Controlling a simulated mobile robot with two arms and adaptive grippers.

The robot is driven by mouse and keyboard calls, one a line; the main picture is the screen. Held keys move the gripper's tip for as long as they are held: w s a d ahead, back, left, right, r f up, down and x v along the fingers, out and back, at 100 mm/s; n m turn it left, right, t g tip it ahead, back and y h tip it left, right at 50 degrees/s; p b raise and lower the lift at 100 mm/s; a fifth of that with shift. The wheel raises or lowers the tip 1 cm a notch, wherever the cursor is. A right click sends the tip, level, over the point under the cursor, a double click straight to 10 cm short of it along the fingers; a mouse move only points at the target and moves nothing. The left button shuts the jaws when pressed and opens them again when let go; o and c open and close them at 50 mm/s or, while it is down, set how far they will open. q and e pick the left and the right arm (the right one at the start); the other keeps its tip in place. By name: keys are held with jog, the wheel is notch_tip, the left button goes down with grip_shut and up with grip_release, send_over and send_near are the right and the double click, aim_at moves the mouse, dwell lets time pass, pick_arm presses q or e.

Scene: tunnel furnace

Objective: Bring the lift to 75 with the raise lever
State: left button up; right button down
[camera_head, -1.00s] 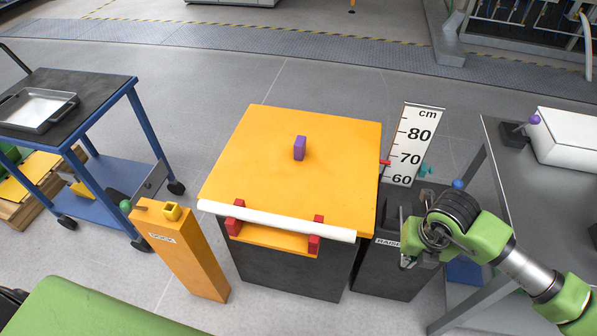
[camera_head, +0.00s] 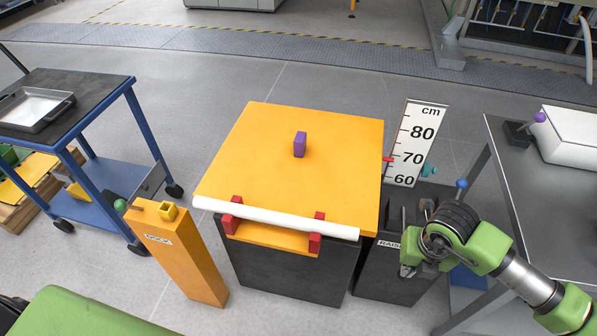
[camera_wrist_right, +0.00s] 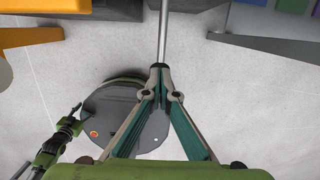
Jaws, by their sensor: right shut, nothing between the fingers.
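The lift's orange top (camera_head: 270,170) is the flat platform in the middle of the head view. A white cm scale (camera_head: 417,145) stands behind its right side, and a red pointer (camera_head: 388,159) sits near the 70 mark. The dark raise pedestal (camera_head: 390,272), with a partly covered label (camera_head: 389,243), is right of the lift. My right gripper (camera_head: 408,268) is over its right side and hides part of it, perhaps also the lever. In the right wrist view the fingers (camera_wrist_right: 163,68) are shut, with a metal rod (camera_wrist_right: 163,35) beyond their tips; I cannot tell whether they touch.
A purple block (camera_head: 300,145) and a white bar (camera_head: 275,219) lie on the lift. An orange dock post (camera_head: 182,255) and a blue trolley (camera_head: 128,100) stand left. A grey table (camera_head: 545,190) with a white box is close on the right. Open floor lies behind the lift.

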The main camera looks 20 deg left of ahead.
jog(key=w+r+p, duration=0.3)
jog(key=r+p, duration=0.1)
jog(key=r, duration=0.4)
jog(key=w+r+p, duration=0.3)
jog(key=r, duration=0.4)
jog(key=shift+r+p, duration=0.4)
jog(key=shift+a+f, duration=0.1)
dwell(0.4)
jog(key=shift+f+b, duration=0.35)
jog(key=shift+b, duration=0.15)
dwell(0.4)
jog(key=shift+f+b, duration=0.4)
jog(key=shift+b, duration=0.05)
